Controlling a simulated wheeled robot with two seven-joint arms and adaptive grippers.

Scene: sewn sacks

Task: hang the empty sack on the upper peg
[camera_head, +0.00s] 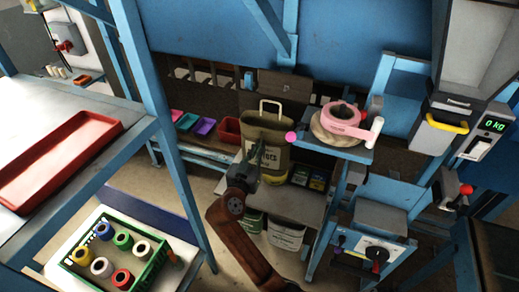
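An olive-brown sack (266,133) with a cream loop handle and partly hidden lettering is upright at the centre of the head view. My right gripper (256,156) is in front of the sack's face, overlapping its lettering. Its dark fingers blend with the sack, so I cannot tell whether they are open, shut or touching it. The sack's lower part is partly hidden by the gripper. A pink ball-like tip (291,137) shows just right of the sack; I cannot tell whether it is a peg. My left gripper is not in view.
A blue stand holds pink tape rolls (342,118) right of the sack. A scale display (494,125) reads 0 kg. Below is a grey bench (295,205) with more sacks underneath. A red tray (60,160) and a green crate of spools (76,268) are left.

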